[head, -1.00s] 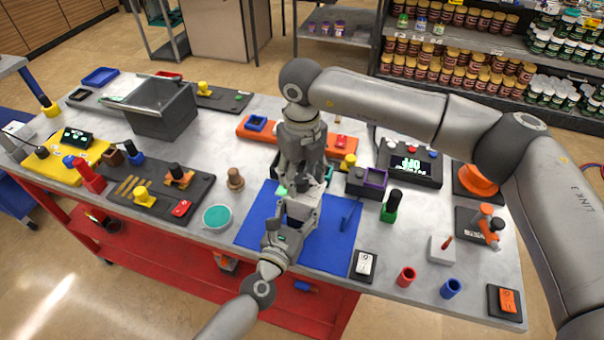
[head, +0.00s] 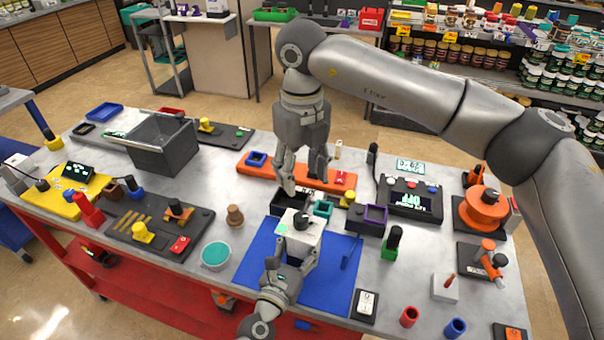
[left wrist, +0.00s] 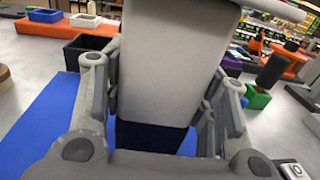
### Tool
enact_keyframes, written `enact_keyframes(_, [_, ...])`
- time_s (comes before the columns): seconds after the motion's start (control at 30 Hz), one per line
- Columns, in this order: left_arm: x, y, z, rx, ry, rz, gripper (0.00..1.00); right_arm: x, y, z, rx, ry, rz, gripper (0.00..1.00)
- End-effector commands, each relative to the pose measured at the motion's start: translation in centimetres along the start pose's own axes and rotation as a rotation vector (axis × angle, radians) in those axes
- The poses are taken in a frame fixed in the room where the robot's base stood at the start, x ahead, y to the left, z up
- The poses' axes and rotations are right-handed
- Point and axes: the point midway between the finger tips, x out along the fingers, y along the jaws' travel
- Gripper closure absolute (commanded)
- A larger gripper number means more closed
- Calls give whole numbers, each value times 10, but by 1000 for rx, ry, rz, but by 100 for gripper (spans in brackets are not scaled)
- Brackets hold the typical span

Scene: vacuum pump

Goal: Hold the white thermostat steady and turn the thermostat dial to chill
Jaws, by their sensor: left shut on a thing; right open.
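The white thermostat (head: 303,246) stands over the blue mat (head: 262,256) near the table's front edge. A black dial (head: 302,220) shows on its top face; I cannot read its setting. My left gripper (head: 292,262) is shut on the thermostat's sides from the front. In the left wrist view the thermostat (left wrist: 168,65) fills the gap between the fingers of the left gripper (left wrist: 163,100). My right gripper (head: 302,184) is open and empty, pointing down, above and behind the dial and apart from it.
Behind the thermostat are a black bin (head: 284,205), a teal box (head: 323,208) and an orange tray (head: 262,172). A purple-edged box (head: 374,214) and a green-based post (head: 391,243) stand to the right. A teal-topped round dish (head: 215,254) lies left of the mat.

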Motion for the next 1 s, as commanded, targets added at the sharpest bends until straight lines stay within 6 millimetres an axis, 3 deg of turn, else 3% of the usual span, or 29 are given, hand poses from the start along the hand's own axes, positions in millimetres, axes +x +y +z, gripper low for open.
enact_keyframes(0.17, [0, 0, 0, 0, 0, 1, 77, 0, 0, 0, 0, 0, 0, 49])
enact_keyframes(0.2, [0, 0, 0, 0, 0, 1, 42, 0, 0, 0, 0, 0, 0, 49])
enact_keyframes(0.37, [0, 0, 0, 0, 0, 1, 22, 0, 0, 0, 0, 0, 0, 49])
enact_keyframes(0.77, [-4, 0, 0, 1, 0, 0, 22, 0, 0, 0, 0, 0, 0, 49])
enact_keyframes(1.0, [-42, 0, -2, 2, 4, -1, 22, 0, 0, 0, 0, 0, 0, 49])
